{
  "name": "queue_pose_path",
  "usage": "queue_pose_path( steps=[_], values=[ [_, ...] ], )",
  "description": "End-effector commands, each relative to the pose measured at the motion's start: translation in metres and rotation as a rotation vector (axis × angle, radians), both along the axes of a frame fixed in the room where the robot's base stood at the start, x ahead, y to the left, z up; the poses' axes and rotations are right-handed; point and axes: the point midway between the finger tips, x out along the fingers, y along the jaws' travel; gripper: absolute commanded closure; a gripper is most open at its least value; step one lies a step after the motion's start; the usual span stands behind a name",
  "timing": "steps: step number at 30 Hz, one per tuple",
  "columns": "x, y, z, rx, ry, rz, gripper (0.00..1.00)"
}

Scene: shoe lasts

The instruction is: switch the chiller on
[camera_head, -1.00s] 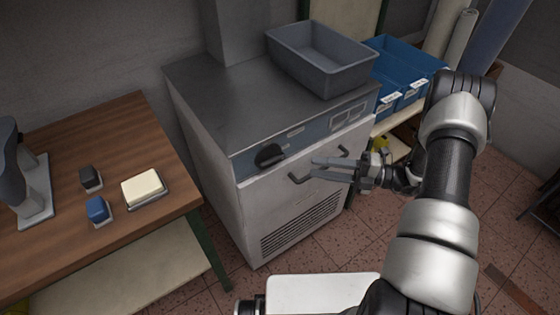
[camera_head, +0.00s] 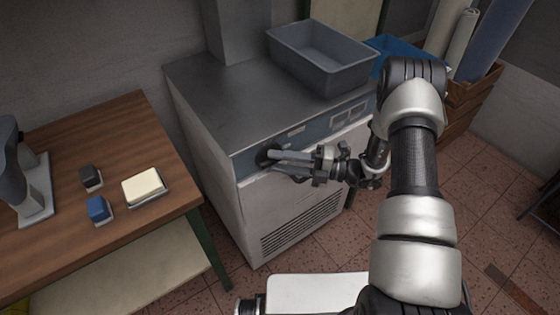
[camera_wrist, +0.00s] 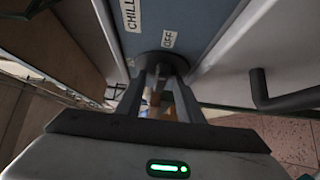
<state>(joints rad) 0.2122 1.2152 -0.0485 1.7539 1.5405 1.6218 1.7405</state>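The chiller (camera_head: 215,165) is a light-grey cabinet with a steel top and a blue-grey front strip. Its black rotary knob (camera_head: 264,154) is at the left end of that strip, partly hidden by my fingers. In the wrist view the knob (camera_wrist: 162,63) is straight ahead, with an "OFF" label (camera_wrist: 168,39) beside its base and a partly cut-off "CHILL" label (camera_wrist: 130,14). My gripper (camera_head: 272,161) is at the knob, its two fingers apart, one on each side of the knob's grip. I cannot tell whether they touch it.
A dark bar handle (camera_wrist: 285,92) sticks out from the chiller's front close to my gripper. A grey tub (camera_head: 320,60) stands on the chiller. A wooden table (camera_head: 125,135) with several small items is at left. Blue bins (camera_head: 400,50) are behind my arm.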

Motion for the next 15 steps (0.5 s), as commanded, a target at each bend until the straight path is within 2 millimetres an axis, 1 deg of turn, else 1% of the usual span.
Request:
queue_pose_path(
  steps=[1, 6, 15],
  values=[
    [0.0001, -0.0002, 0.0, 0.0, 0.0, 0.0, 0.71],
    [0.0, -0.0004, 0.0001, 0.0, 0.0, 0.0, 1.0],
    [0.0003, -0.0007, 0.0023, -0.017, -0.013, -0.001, 1.0]
  ],
)
